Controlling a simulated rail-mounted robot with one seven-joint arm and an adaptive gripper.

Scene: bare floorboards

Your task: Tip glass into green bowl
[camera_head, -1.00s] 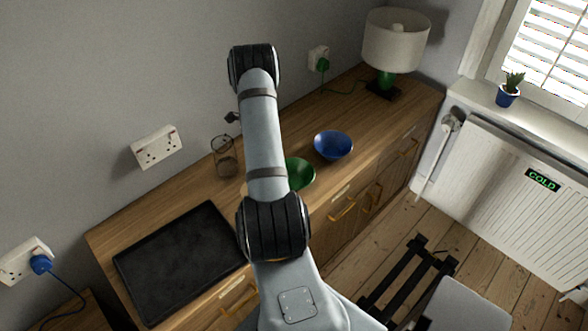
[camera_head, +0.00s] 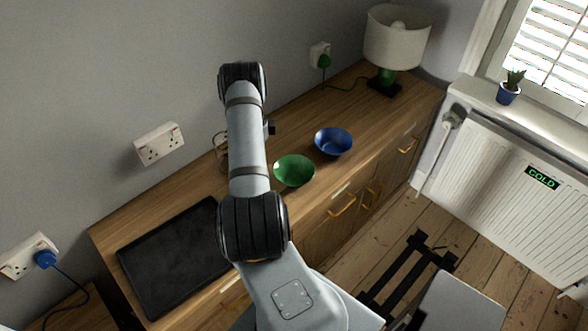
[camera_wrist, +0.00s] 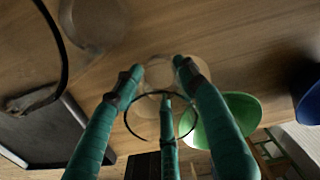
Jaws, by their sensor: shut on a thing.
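The green bowl (camera_head: 294,171) stands on the wooden sideboard, just right of my arm in the head view. In the wrist view the green bowl (camera_wrist: 238,108) is right of my fingers, partly covered by one. My gripper (camera_wrist: 159,74) has teal-wrapped fingers and is shut on a clear glass (camera_wrist: 147,121), whose dark round rim shows between them. A pale round shape shows behind the glass; I cannot tell what it is. In the head view my arm hides the gripper and held glass. Whether the held glass contains anything is unclear.
Another clear vessel (camera_head: 221,150) stands near the wall, partly behind my arm. A blue bowl (camera_head: 333,142) is right of the green one. A black tray-like slab (camera_head: 170,262) lies at the left. A lamp (camera_head: 397,40) stands at the far right end.

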